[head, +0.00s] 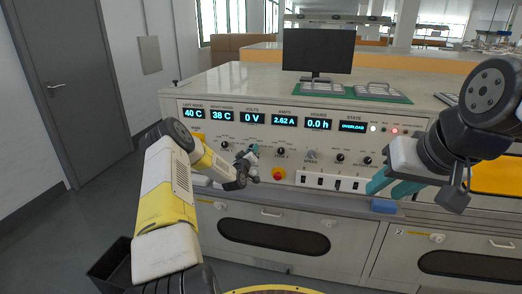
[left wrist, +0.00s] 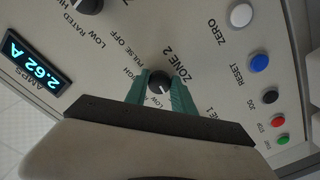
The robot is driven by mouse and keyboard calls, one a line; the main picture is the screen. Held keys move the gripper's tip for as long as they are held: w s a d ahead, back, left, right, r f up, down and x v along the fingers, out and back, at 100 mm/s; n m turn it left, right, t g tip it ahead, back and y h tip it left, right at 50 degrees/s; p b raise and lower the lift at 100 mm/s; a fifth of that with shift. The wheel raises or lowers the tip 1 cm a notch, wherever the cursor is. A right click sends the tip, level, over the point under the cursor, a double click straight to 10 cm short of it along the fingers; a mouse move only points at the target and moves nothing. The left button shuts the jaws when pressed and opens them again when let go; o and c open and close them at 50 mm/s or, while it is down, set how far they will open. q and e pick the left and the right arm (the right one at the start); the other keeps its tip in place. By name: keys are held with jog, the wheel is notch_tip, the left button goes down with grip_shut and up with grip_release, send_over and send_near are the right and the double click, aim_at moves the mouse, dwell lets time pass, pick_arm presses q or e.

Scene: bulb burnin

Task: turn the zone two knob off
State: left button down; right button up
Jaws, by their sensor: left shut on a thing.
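The zone two knob (left wrist: 160,82) is a small black round knob on the cream panel, next to the printed "ZONE 2" label in the left wrist view. The teal fingertips of my left gripper (left wrist: 161,88) are on either side of it and shut on it. A white mark shows on the knob, but I cannot tell clearly which setting it points to. In the head view my left gripper (head: 250,163) is at the panel front and hides the knob. My right gripper (head: 391,186) is in front of the panel's right side, its teal fingers apart and empty.
Displays above the knobs include 2.62 A (head: 284,121) and "OVERLOAD" (head: 352,127); a red light (head: 394,132) is lit. A red emergency button (head: 278,174), other knobs (head: 281,153) and white switches (head: 330,181) are nearby. A blue block (head: 383,206) lies below my right gripper.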

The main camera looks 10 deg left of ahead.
dwell(0.4)
pick_arm(q)
jog(key=c, duration=1.1)
grip_release()
jog(key=shift+o, duration=0.2)
jog(key=shift+s, duration=0.1)
jog(key=s, duration=0.7)
jog(key=shift+s+a, duration=0.15)
jog(key=shift+s, duration=0.15)
